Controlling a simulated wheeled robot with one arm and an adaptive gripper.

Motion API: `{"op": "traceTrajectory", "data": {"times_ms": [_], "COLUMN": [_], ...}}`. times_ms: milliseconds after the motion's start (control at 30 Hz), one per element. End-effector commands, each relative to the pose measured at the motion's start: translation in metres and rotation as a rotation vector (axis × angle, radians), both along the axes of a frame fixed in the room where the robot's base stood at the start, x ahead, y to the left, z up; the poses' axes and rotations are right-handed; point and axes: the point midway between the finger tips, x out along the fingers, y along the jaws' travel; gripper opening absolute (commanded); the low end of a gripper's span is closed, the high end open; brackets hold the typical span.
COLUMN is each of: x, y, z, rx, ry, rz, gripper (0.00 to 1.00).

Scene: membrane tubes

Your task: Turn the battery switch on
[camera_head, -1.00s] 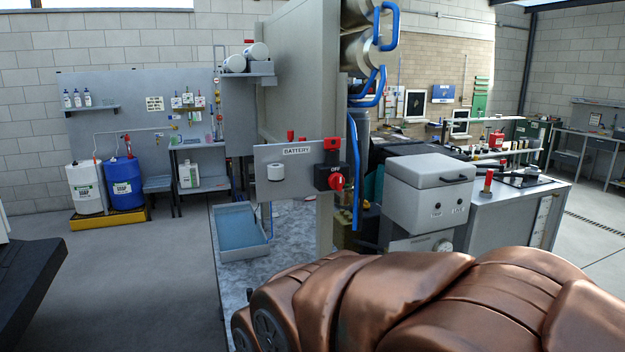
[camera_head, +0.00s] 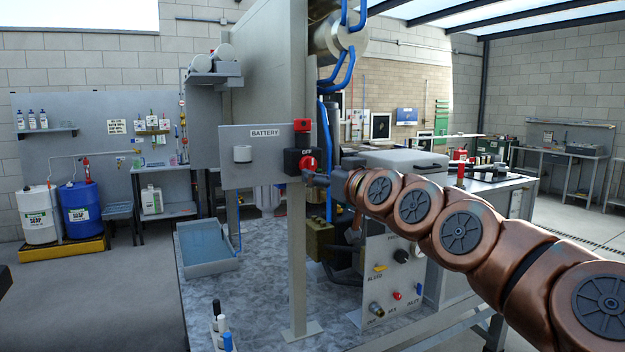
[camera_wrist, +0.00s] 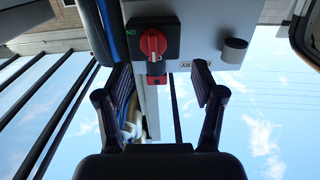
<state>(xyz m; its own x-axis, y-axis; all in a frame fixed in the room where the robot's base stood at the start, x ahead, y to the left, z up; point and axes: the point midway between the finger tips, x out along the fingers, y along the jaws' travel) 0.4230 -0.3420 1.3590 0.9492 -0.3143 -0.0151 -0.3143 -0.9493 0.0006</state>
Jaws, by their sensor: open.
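The battery switch (camera_head: 308,163) is a red round knob on a black block, at the right end of a grey panel marked BATTERY (camera_head: 230,150). An OFF label shows just above the knob in the head view. In the wrist view, which is upside down, the red knob (camera_wrist: 153,42) has its grip ridge roughly vertical and a green ON label beside it at left.
Blue hoses (camera_head: 327,140) hang just right of the switch.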

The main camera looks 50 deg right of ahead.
Motion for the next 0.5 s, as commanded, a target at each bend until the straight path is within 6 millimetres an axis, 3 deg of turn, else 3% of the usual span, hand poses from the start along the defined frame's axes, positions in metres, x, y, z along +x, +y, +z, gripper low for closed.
{"op": "traceTrajectory", "data": {"times_ms": [167,500], "x": [0.004,0.046], "y": [-0.012,-0.026], "z": [0.005,0.006], "rx": [-0.005,-0.003], "ry": [-0.017,-0.016], "rz": [-0.018,-0.016], "gripper": [0.68,0.68]}}
